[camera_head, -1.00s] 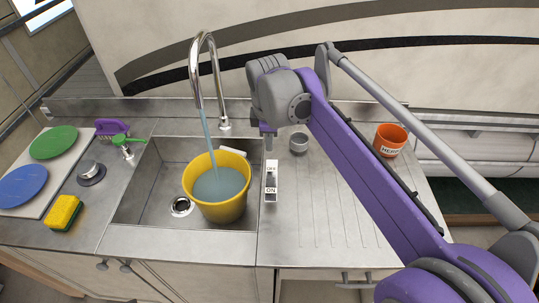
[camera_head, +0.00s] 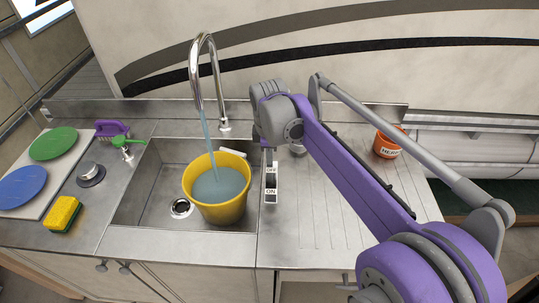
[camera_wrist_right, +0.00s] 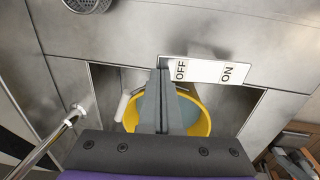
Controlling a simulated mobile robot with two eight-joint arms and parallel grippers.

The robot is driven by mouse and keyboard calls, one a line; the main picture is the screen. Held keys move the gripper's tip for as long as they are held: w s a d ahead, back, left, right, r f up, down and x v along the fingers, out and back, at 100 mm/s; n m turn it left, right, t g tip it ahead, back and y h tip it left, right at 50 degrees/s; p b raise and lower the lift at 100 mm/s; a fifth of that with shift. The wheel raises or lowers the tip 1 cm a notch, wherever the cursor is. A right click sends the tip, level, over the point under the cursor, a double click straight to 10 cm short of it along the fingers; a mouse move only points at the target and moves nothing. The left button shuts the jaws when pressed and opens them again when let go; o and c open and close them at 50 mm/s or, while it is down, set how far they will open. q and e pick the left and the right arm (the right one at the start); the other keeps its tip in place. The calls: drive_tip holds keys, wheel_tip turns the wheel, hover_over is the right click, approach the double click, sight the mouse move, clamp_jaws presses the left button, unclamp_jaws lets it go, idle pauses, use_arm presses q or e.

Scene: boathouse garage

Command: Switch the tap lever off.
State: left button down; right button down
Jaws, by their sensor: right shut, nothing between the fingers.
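The tap switch plate (camera_head: 271,184), marked OFF at its far end and ON at its near end, lies on the counter just right of the sink. Its labels also show in the right wrist view (camera_wrist_right: 205,71). I cannot make out the lever's position clearly. Water runs from the curved tap (camera_head: 194,75) into a yellow bucket (camera_head: 222,210) in the sink. My right gripper (camera_wrist_right: 160,72) is shut and empty, its tips close to the OFF end; I cannot tell whether they touch. My left gripper is out of view.
A grey cup (camera_head: 298,150) stands right of the plate, partly behind my arm. An orange pot (camera_head: 386,146) stands further right. Left of the sink are a yellow sponge (camera_head: 62,213), a purple brush (camera_head: 111,129) and plates.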

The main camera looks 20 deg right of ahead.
drive_tip(key=shift+w+d+f+g+y, duration=0.25)
drive_tip(key=shift+w+f+g, duration=0.2)
drive_tip(key=shift+g, duration=0.25)
drive_tip(key=shift+w+f+g+y, duration=0.15)
drive_tip(key=shift+f+g+y, duration=0.3)
drive_tip(key=shift+g, duration=0.25)
drive_tip(key=shift+r+p, duration=0.8)
drive_tip(key=shift+r, duration=0.1)
